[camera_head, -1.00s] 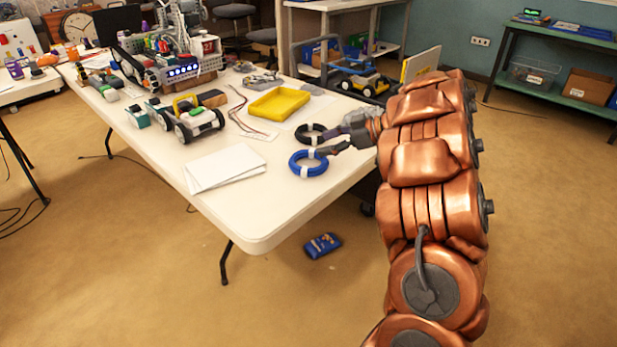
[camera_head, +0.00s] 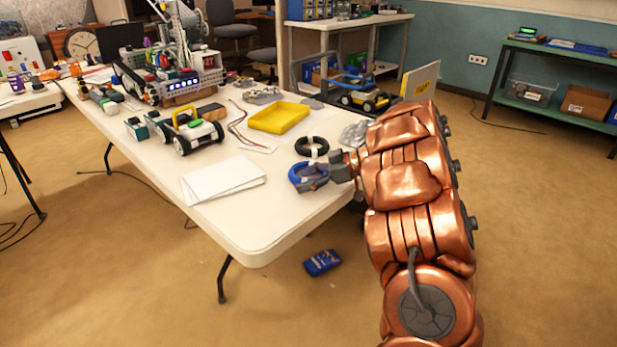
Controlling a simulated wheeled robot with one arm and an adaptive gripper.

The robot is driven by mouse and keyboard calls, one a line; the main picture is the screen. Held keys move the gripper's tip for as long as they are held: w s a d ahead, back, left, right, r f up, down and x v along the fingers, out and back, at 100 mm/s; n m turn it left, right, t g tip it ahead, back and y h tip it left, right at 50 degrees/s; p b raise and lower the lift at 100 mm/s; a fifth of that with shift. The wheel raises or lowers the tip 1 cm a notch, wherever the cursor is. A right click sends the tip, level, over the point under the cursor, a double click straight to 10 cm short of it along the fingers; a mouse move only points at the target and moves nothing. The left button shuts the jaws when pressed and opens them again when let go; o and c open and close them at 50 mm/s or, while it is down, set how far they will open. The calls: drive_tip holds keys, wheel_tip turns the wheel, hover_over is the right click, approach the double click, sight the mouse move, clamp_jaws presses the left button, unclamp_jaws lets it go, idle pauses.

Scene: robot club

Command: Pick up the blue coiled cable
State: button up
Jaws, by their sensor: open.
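The blue coiled cable (camera_head: 295,182) lies on the white table near its right edge, with a pale tie on its far side. My gripper (camera_head: 312,178) is open, with its grey fingers at the right part of the blue coil, covering some of it. I cannot tell whether the fingers touch the coil or hover just over it. A black coiled cable (camera_head: 311,154) lies just behind the blue one, also with a pale tie.
White papers (camera_head: 222,179) lie left of the coil, and a yellow tray (camera_head: 278,118) stands behind it. A wheeled robot car (camera_head: 193,135) and other builds fill the table's far left. The table's front corner (camera_head: 265,230) is bare. A blue packet (camera_head: 322,262) lies on the floor.

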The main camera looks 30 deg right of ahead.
drive_tip(key=shift+w+a, duration=0.1)
clamp_jaws()
idle(0.6)
